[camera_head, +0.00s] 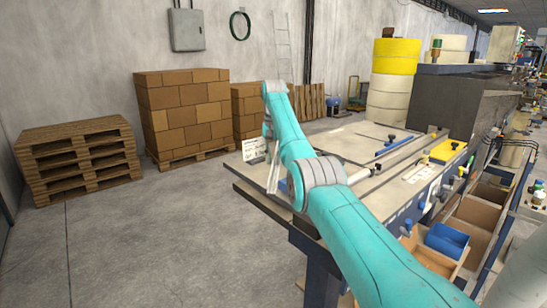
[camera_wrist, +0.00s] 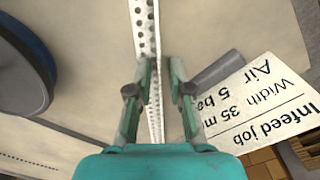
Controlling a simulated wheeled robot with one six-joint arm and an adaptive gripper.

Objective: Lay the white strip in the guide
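The white strip (camera_wrist: 145,25) has rows of holes. In the wrist view it runs from the top edge down between the fingers of my gripper (camera_wrist: 161,68), where it turns nearly edge-on. It lies close to the left finger, and a gap shows between it and the right finger. In the head view a narrow pale piece (camera_head: 273,174), perhaps the strip, stands near the table's left end beside my arm. My fingers are hidden there by the arm. I cannot tell which part of the table is the guide; a long rail (camera_head: 408,150) runs along it.
A white card reading "Infeed job" (camera_wrist: 262,106) lies right of my gripper; it also shows in the head view (camera_head: 254,148). A blue wheel-like part (camera_wrist: 22,72) is at left in the wrist view. The table (camera_head: 345,143) carries a yellow block (camera_head: 446,150).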

